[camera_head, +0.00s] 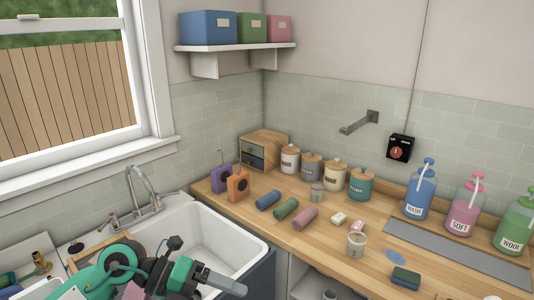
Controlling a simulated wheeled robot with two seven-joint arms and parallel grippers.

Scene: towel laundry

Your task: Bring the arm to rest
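My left arm, teal and dark grey, comes in at the bottom left in the head view, over the front of the white sink (252,240). My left gripper (222,281) is at its end, with a grey finger-like part pointing right. I cannot tell whether it is open or shut, and I see nothing held in it. The arm hides part of the sink's front left. My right arm and gripper are not in view.
The wooden counter (320,237) holds rolled towels (287,208), lidded jars (334,175), pump bottles (462,208), a cup (356,243) and a sponge (406,277). A faucet (144,195) stands behind the sink. A shelf (235,47) with boxes hangs above.

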